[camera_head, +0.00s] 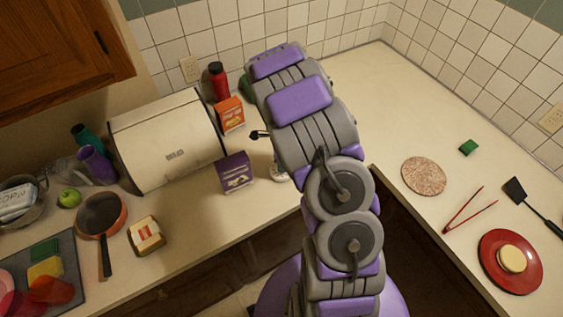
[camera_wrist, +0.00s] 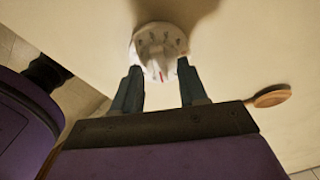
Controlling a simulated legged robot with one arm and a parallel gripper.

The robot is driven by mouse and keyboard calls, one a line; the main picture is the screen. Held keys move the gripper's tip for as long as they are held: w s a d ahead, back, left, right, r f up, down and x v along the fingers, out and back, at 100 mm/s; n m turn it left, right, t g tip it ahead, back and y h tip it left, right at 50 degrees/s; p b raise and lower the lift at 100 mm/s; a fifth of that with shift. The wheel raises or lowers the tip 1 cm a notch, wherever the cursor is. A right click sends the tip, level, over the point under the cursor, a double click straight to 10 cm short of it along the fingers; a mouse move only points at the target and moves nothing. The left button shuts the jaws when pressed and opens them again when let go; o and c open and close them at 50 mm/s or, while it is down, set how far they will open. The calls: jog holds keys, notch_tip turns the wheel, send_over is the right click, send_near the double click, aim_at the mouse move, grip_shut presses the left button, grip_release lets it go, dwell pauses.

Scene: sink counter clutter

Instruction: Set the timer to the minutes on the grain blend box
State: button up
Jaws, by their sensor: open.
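The timer (camera_wrist: 160,45) is a white round dial with marks around its rim, a raised white knob in the middle and a red mark. In the wrist view it is just beyond my gripper (camera_wrist: 160,78), whose two fingers are open and apart, either side of the knob's near end. I cannot tell whether they touch it. In the head view my arm hides most of the white timer (camera_head: 280,174). A purple box (camera_head: 235,172) and an orange box (camera_head: 230,113) stand left of my arm. Their print is too small to read, so I cannot tell which is the grain blend.
A brown-yellow pack (camera_head: 147,236) and a pan (camera_head: 101,215) are at left. A round speckled board (camera_head: 424,176), red tongs (camera_head: 462,212) and a red plate (camera_head: 487,262) lie at right.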

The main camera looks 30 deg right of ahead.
notch_tip(320, 180, up, 16)
dwell(0.4)
